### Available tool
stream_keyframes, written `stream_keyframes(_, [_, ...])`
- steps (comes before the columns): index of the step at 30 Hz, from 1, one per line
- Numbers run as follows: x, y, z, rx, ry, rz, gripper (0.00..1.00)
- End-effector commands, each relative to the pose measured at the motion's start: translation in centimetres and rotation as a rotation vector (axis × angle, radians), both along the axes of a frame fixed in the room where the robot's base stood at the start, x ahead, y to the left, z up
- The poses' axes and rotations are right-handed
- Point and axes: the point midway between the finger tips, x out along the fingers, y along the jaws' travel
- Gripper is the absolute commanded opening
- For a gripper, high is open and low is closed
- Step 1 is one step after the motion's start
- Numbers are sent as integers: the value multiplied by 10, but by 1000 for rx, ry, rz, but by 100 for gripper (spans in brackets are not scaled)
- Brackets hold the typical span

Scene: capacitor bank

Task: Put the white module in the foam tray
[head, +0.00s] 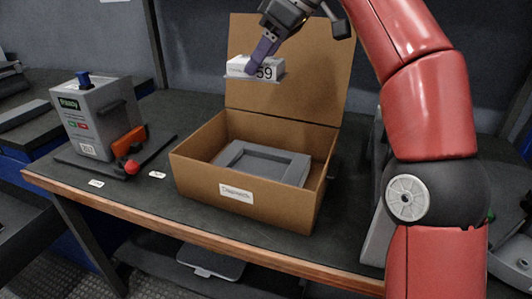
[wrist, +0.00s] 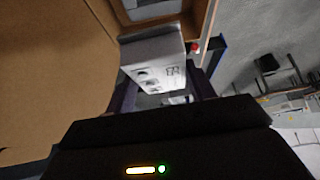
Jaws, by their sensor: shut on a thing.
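My gripper (head: 262,54) is shut on the white module (head: 240,66), a pale block with "59" on its face. It holds the module in the air above the open cardboard box, in front of its raised lid. In the wrist view the white module (wrist: 155,65) sits between the jaws. The grey foam tray (head: 262,160) lies inside the cardboard box (head: 200,167), with an empty recess in its middle. The module is well above the tray, apart from it. Part of the tray also shows at the top of the wrist view (wrist: 150,10).
The raised cardboard lid (head: 310,75) stands behind the box. A grey device (head: 85,118) with buttons stands left, beside an orange part (head: 128,141) and a red knob (head: 131,166). The dark bench (head: 140,190) has labels near its front edge.

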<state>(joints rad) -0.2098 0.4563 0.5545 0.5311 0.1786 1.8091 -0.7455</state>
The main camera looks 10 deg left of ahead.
Motion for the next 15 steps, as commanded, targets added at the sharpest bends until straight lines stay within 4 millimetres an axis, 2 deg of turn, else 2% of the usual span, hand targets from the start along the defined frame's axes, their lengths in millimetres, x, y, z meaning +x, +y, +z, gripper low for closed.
stream_keyframes(1, [-1,-1,-18,-1,0,0,16])
stream_keyframes(3, [0,-1,-38,-1,0,-1,16])
stream_keyframes(12, [0,-1,-116,-2,1,-2,16])
stream_keyframes(15, [0,-1,-135,-1,0,-1,16])
